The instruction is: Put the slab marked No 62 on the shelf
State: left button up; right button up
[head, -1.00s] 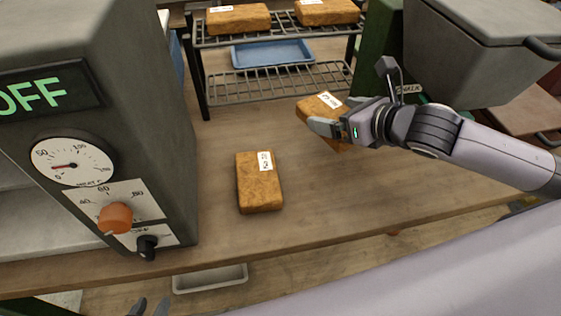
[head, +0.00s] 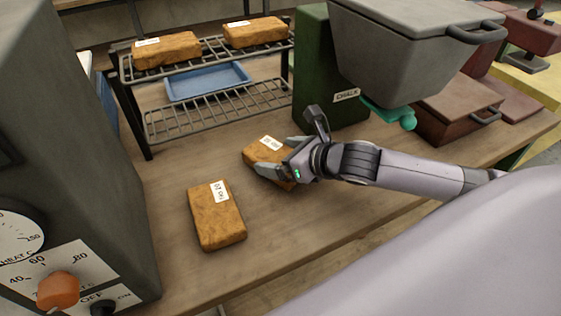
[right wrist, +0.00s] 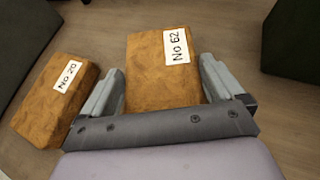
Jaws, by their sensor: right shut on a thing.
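The slab marked No 62 (right wrist: 160,72) is a brown block with a white label, between the two fingers of my right gripper (right wrist: 160,90) in the right wrist view. In the head view my right gripper (head: 276,160) is shut on this slab (head: 262,150) over the bench, in front of the rack. Whether the slab touches the bench is hard to tell. The shelf is a dark wire rack (head: 215,110) at the back, with two brown slabs (head: 166,49) (head: 254,32) on its upper tier. My left gripper is out of view.
Another slab (head: 216,222), labelled No 20 in the right wrist view (right wrist: 55,98), lies on the bench (head: 300,215) nearby. A blue tray (head: 207,82) shows below the upper tier. A grey heater box (head: 75,130) stands left; a green chalk machine (head: 325,85) stands right of the rack.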

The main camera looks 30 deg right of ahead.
jog(key=shift+f, duration=0.7)
jog(key=shift+f, duration=0.1)
jog(key=o, duration=1)
jog(key=shift+f, duration=0.1)
jog(key=v, duration=0.9)
jog(key=shift+s+d, duration=0.1)
jog(key=shift+s, duration=0.1)
jog(key=shift+s+d+r, duration=0.35)
jog(key=shift+s+r, duration=0.55)
jog(key=shift+s, duration=0.05)
